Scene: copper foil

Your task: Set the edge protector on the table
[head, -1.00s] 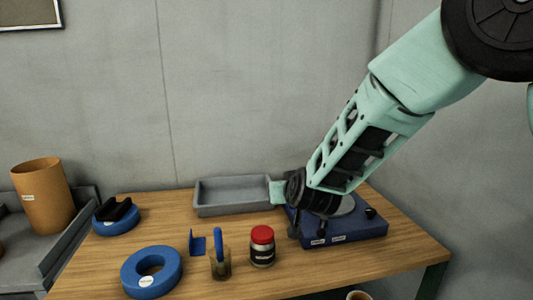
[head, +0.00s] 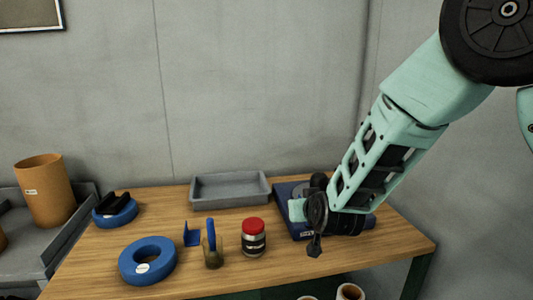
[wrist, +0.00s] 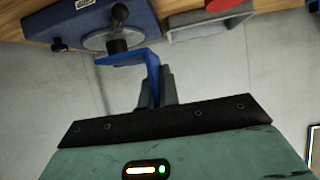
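The edge protector (wrist: 152,72), a blue L-shaped angle piece, shows in the wrist view between the fingers of my gripper (wrist: 157,92). My gripper is shut on it, with one flange sticking out past the fingertips. In this view it overlaps the blue-based device. In the head view the fingers and the held piece are hidden behind my wrist. The wooden table (head: 215,276) lies below. A similar blue angle piece (head: 192,236) stands on the table, left of the brush pot.
The blue device (head: 287,222) is at the table's right, partly behind my arm. A grey tray (head: 230,203) is at the back. A red-lidded jar (head: 253,242), brush pot (head: 213,255) and blue ring (head: 126,269) stand nearer. Table right of the jar looks clear.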

